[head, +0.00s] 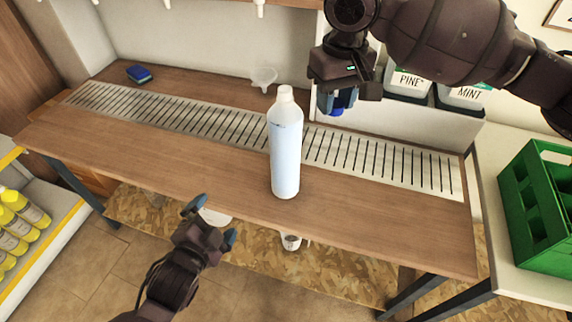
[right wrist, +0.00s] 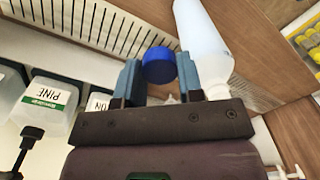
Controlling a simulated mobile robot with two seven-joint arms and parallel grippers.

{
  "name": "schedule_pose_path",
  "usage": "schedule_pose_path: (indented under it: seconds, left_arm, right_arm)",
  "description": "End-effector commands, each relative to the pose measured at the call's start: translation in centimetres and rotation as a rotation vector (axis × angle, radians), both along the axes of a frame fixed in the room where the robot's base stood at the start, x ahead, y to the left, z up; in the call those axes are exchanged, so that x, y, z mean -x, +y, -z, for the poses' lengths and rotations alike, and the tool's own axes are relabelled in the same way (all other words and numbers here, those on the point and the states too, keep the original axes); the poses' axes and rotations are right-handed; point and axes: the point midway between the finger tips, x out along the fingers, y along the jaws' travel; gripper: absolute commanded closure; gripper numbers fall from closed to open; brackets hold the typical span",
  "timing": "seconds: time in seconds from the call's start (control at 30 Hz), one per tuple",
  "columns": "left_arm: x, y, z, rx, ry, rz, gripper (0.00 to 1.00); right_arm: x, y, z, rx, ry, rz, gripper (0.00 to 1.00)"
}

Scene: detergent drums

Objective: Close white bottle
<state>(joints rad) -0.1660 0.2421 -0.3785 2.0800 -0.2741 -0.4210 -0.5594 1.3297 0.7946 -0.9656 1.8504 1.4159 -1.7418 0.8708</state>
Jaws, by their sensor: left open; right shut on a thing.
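A tall white bottle (head: 285,150) stands upright on the wooden bench (head: 120,150), near its front edge. Its narrow white neck (head: 285,93) is at the top and has no blue cap on it. It also shows in the right wrist view (right wrist: 203,40), beyond the fingers. My right gripper (head: 338,104) is shut on a blue cap (right wrist: 158,65), held between the fingertips above the bench, right of the bottle and apart from it. My left gripper (head: 213,222) is open and empty, in front of the bench edge, lower left of the bottle.
A slotted metal strip (head: 225,125) runs along the bench. A clear funnel (head: 264,77) and a blue sponge (head: 139,73) are at the back. PINE and MINT containers (head: 407,82) stand at back right. A green crate (head: 540,205) is at right, yellow bottles (head: 22,210) at left.

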Motion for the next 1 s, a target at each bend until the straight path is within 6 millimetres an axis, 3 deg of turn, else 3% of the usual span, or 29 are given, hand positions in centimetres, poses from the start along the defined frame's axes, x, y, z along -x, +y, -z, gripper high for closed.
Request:
schedule_pose_path:
  seconds: [0.1, 0.4, 0.7, 1.0]
  left_arm:
    - [-1.5, -2.0, -2.1, -0.214, -0.115, 0.096, 0.00]
    - [-3.2, -5.8, -5.7, -0.759, -0.381, 0.266, 0.00]
    - [-3.8, -8.4, -7.9, -1.291, -0.613, 0.360, 0.00]
    - [-3.9, -9.9, -9.0, -1.776, -0.788, 0.401, 0.00]
  right_arm:
    - [-0.9, 2.0, -2.3, 0.001, -0.004, -0.099, 0.87]
    - [-2.1, 5.6, -5.8, 0.008, -0.004, -0.342, 0.87]
    - [-2.9, 7.7, -7.9, 0.011, -0.006, -0.568, 0.87]
    - [-3.5, 8.7, -8.8, 0.012, -0.007, -0.771, 0.87]
